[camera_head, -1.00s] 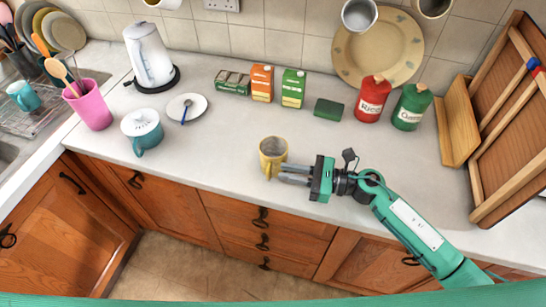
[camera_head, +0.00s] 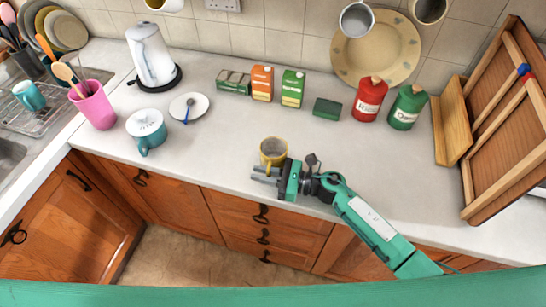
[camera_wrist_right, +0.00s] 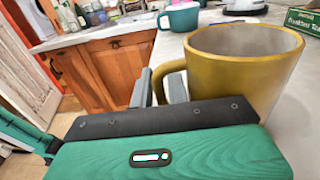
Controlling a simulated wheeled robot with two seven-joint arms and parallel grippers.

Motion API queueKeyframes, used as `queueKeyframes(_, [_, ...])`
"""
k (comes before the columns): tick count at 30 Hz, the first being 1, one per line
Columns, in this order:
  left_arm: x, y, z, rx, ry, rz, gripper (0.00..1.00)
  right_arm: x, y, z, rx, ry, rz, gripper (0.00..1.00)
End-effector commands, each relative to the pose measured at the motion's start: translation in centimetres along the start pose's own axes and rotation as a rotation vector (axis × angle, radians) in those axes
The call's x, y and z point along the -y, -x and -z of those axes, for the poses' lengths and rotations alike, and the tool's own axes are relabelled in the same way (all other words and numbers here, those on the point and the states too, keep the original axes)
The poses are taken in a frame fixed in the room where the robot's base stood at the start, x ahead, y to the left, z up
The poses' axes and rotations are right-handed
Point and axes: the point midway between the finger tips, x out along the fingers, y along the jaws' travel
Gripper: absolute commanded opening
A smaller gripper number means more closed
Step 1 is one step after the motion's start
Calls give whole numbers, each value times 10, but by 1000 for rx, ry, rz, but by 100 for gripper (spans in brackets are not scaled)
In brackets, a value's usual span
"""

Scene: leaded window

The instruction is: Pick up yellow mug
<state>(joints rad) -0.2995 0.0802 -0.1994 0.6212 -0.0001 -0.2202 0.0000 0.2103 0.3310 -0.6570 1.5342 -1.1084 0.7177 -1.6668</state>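The yellow mug (camera_head: 273,150) stands upright on the counter near its front edge, and its rim is open upward. In the right wrist view the mug (camera_wrist_right: 245,72) fills the right side, with its handle (camera_wrist_right: 160,80) toward the fingers. My right gripper (camera_head: 265,173) is in front of the mug, pointing left. In the right wrist view the fingers (camera_wrist_right: 160,90) are apart, and part of the handle shows in the gap between them. I cannot tell whether a finger touches it. The mug's lower front is partly hidden by the gripper. My left gripper is not in view.
Cartons (camera_head: 292,88), a green block (camera_head: 327,108) and red (camera_head: 369,98) and green (camera_head: 407,106) canisters stand behind. The counter right of the mug is mostly clear.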

Motion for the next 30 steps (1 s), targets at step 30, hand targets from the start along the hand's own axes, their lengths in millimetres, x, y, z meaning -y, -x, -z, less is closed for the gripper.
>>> queueKeyframes(30, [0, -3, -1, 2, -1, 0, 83, 1, 1, -16, 0, 5, -1, 0])
